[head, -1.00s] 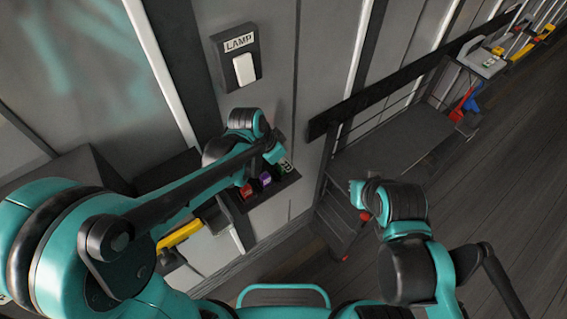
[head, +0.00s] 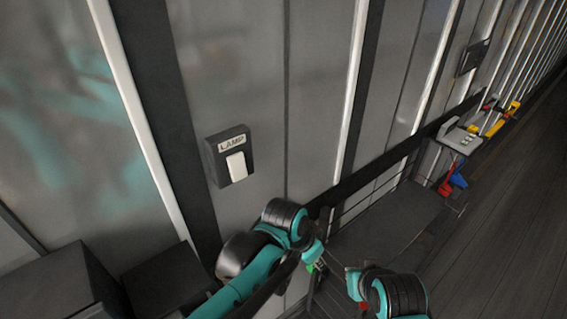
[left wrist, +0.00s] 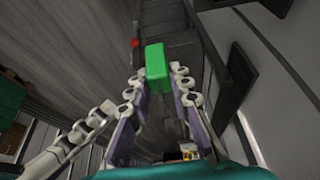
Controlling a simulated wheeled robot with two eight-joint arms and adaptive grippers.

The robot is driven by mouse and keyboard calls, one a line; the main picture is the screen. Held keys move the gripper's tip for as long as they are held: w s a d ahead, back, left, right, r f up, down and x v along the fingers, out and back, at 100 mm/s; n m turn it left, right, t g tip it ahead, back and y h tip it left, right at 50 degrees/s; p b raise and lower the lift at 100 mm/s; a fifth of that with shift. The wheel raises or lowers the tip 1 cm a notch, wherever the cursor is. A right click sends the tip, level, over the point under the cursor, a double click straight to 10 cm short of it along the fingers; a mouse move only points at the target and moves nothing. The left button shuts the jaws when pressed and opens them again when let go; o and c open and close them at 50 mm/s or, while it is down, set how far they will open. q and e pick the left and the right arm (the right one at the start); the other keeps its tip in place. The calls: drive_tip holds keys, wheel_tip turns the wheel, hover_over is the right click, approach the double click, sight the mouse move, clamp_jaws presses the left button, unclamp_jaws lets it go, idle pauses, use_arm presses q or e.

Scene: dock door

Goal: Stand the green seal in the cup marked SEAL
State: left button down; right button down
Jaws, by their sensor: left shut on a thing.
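The green seal (left wrist: 157,62) is a green block between the fingertips of my left gripper (left wrist: 158,82) in the left wrist view. That gripper is shut on it. In the head view my left gripper (head: 312,262) is in front of the wall, low in the middle, with a bit of green (head: 310,268) showing at its tip. My right gripper (head: 357,283) is just to the right and lower; its fingers are too small and turned away to tell open or shut. I cannot make out a cup marked SEAL in either view.
A lamp switch (head: 236,166) labelled LAMP is on the wall. A dark cart (head: 385,235) stands along the wall to the right. Beyond it is a pale shelf (head: 455,138) with small items, and red and blue things below. The floor on the right (head: 500,230) is clear.

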wheel_tip(320, 180, down, 11)
drive_tip(key=b, duration=1)
drive_tip(key=shift+f, duration=0.15)
